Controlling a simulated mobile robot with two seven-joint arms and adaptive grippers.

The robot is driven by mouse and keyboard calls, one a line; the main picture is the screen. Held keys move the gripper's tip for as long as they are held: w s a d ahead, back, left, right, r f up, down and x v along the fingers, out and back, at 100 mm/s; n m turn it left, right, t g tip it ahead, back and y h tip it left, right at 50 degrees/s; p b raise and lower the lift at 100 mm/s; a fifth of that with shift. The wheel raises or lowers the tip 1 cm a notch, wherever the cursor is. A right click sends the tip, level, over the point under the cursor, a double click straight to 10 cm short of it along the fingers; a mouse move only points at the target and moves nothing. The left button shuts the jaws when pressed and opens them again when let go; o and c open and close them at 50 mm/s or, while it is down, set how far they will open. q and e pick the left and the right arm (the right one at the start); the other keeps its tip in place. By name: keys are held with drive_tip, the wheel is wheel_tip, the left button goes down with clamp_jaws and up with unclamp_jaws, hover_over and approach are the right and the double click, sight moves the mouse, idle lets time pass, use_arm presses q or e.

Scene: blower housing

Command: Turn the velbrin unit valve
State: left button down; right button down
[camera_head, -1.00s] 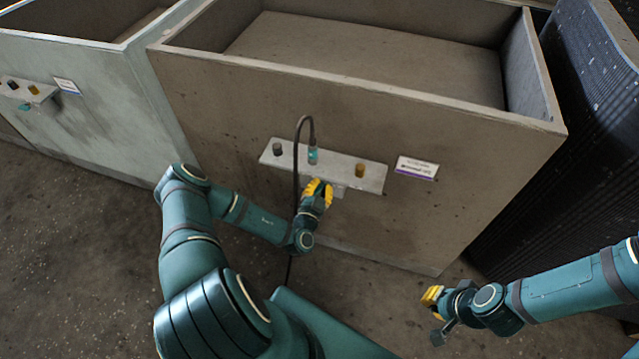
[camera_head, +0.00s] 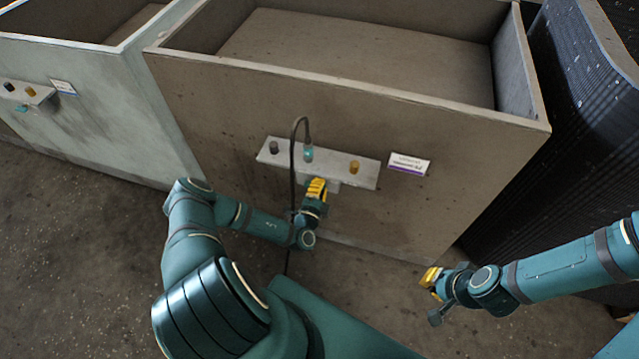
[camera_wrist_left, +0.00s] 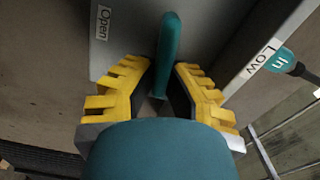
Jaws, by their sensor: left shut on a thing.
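The unit is a large brown open-topped box with a grey panel (camera_head: 365,178) on its front. My left gripper (camera_head: 316,187) is at the underside of this panel. In the left wrist view its yellow-toothed fingers (camera_wrist_left: 160,95) are closed around a teal valve handle (camera_wrist_left: 168,45). An "Open" label (camera_wrist_left: 103,22) is left of the handle and a "Low" label (camera_wrist_left: 262,56) is right of it. The handle is hidden in the head view. My right gripper (camera_head: 431,278) hangs away from the box at lower right; its finger gap is unclear.
A dark hose (camera_head: 292,165) loops from a teal connector (camera_head: 308,154) on the panel. A dark knob (camera_head: 274,147) and a yellow knob (camera_head: 354,167) flank it. A white label plate (camera_head: 409,164) is on the wall. A similar grey box (camera_head: 100,85) stands left.

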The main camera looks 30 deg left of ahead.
use_arm(q)
drive_tip(key=shift+f+m+p, duration=0.1)
drive_tip(key=shift+m+p, duration=0.2)
drive_tip(key=shift+m, duration=0.8)
drive_tip(key=c, duration=1)
unclamp_jaws()
drive_tip(key=shift+f, duration=0.1)
drive_tip(key=v, duration=1.2)
